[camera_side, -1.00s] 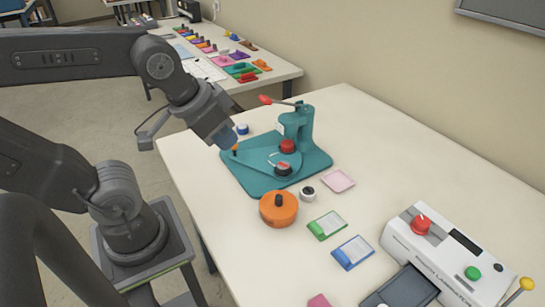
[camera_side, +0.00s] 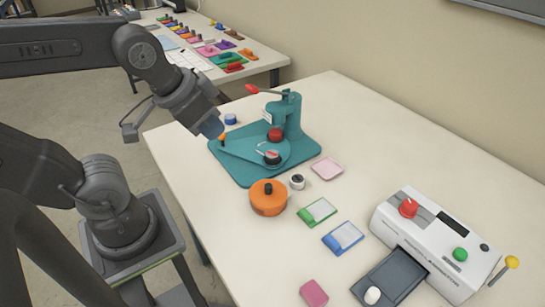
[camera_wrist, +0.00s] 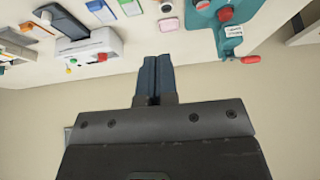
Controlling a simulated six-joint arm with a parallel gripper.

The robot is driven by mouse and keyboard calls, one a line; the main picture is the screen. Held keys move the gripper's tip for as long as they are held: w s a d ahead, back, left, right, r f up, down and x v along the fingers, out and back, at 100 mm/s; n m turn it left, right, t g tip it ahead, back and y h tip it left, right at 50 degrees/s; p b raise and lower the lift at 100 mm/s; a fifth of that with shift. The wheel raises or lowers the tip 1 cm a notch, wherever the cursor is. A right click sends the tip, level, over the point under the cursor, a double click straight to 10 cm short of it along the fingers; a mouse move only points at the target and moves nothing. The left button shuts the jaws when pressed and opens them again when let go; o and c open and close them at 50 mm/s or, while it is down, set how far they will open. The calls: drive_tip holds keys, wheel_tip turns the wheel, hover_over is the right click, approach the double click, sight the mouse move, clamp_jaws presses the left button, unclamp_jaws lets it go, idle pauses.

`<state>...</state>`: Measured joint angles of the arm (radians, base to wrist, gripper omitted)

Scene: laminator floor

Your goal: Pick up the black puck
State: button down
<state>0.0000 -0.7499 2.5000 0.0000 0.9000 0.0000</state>
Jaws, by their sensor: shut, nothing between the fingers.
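No plain black puck stands out. A small white round piece with a dark top (camera_side: 297,181) stands on the table, right of the orange round pot (camera_side: 268,197). A dark round piece with a red and white top (camera_side: 272,157) sits on the teal press (camera_side: 240,170); I cannot tell whether either is the puck. My gripper (camera_side: 217,134) is shut and empty, close to the press's left knob in the side view; I cannot tell its height. In the wrist view its blue fingers (camera_wrist: 152,62) are together, with nothing between them.
A white laminator (camera_side: 430,245) with a dark tray stands at the right. Green (camera_side: 317,212) and blue (camera_side: 343,238) framed cards, a pink tray (camera_side: 327,168) and a pink block (camera_side: 314,293) lie on the table. The table's far right part is clear.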

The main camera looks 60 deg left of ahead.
idle(0.3)
drive_tip(key=shift+c, duration=2.4)
unclamp_jaws()
drive_tip(key=n+g, duration=0.2)
drive_tip(key=g, duration=0.2)
hover_over(272, 154)
drive_tip(key=s, duration=0.1)
drive_tip(key=f, duration=1.2)
drive_tip(key=d+f, duration=0.1)
drive_tip(key=f, duration=0.5)
drive_tip(key=shift+w+a+f, duration=0.15)
drive_tip(key=shift+f, duration=0.7)
drive_tip(key=shift+w+a+f, duration=0.1)
drive_tip(key=shift+f, duration=0.7)
drive_tip(key=shift+w+a+f, duration=0.15)
drive_tip(key=shift+f, duration=0.7)
